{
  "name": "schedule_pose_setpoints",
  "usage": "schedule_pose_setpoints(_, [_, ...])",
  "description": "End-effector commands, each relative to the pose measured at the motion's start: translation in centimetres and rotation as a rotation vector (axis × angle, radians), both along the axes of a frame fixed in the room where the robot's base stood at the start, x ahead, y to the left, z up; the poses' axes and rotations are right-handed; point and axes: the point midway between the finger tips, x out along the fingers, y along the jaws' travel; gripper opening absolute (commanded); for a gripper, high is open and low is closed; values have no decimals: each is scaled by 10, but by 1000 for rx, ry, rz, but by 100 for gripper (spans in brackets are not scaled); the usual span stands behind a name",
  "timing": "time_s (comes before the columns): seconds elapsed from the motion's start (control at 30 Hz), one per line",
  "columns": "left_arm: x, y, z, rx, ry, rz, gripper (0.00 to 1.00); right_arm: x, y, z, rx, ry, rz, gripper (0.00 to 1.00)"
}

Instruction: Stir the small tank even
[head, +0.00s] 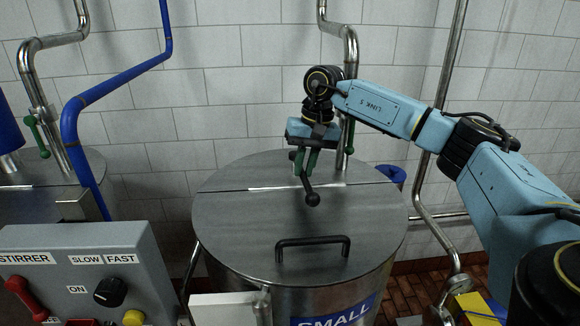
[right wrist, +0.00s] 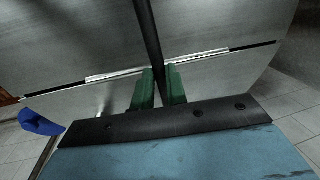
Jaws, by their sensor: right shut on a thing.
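The small tank (head: 230,225) is a round steel vessel with a blue SMALL label (head: 335,314) on its front. Its flat lid has a black bar handle (head: 312,241) near the front and a seam across the back. My right gripper (head: 306,163), with green fingers, is shut on this rod. In the right wrist view the dark rod (right wrist: 148,40) runs up from between the green fingers (right wrist: 160,88). The tank's contents are hidden. My left gripper is not in view.
A grey stirrer box (head: 70,262) with a red lever (head: 27,298), black knob (head: 109,291) and yellow button (head: 133,317) stands at left. Steel pipes (head: 350,60) and a blue pipe (head: 120,80) run along the tiled wall. Another tank (head: 85,165) is far left.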

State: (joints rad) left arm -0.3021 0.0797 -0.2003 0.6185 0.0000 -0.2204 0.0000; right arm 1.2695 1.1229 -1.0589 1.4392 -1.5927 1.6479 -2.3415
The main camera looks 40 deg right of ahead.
Motion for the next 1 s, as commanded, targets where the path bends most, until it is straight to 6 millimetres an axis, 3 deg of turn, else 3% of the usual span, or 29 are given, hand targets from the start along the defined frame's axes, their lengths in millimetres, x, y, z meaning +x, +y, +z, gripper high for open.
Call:
schedule_pose_setpoints(0.43, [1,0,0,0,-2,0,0,-2,-4,1,-3,-1,9,0])
schedule_pose_setpoints(0.47, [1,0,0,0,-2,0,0,-2,-4,1,-3,-1,9,16])
schedule_pose_setpoints(0.6, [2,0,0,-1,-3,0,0,-2,-4,1,-3,0,8,34])
schedule_pose_setpoints(1.0, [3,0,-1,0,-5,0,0,-2,-4,7,-1,-2,7,36])
